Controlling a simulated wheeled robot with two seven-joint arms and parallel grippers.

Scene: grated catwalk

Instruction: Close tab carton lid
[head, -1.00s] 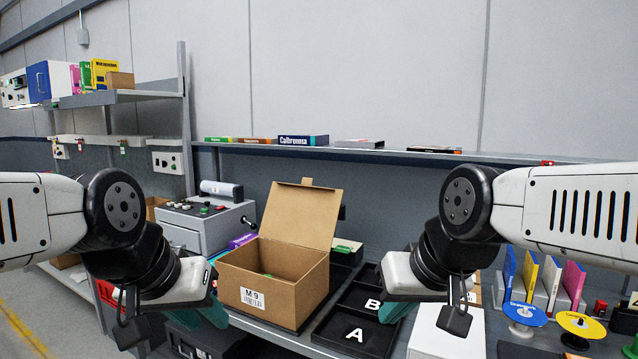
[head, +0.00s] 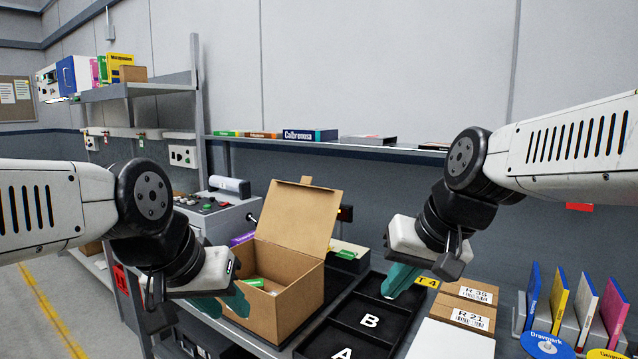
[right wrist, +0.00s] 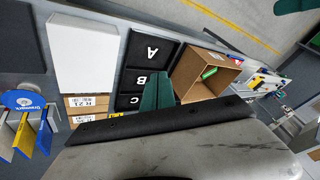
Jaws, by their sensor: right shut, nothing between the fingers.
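The tan carton (head: 285,305) stands open on the bench, its lid (head: 298,218) raised and leaning back, with a small tab (head: 306,180) at the lid's top edge. A green item (head: 254,283) lies inside. The carton also shows in the right wrist view (right wrist: 190,72). My left gripper (head: 222,304) is at the carton's left front side and hides part of it; whether it touches, or how far its teal fingers are apart, is unclear. My right gripper (head: 392,288) is shut and empty, right of the carton over the black tray; its fingers show in the wrist view (right wrist: 157,92).
The black lettered tray (head: 345,330) lies right of the carton. Small cartons (head: 466,295), a white box (head: 450,343) and coloured binders (head: 585,300) are further right. A control box (head: 212,212) stands behind left. A shelf ledge (head: 350,150) runs along the wall.

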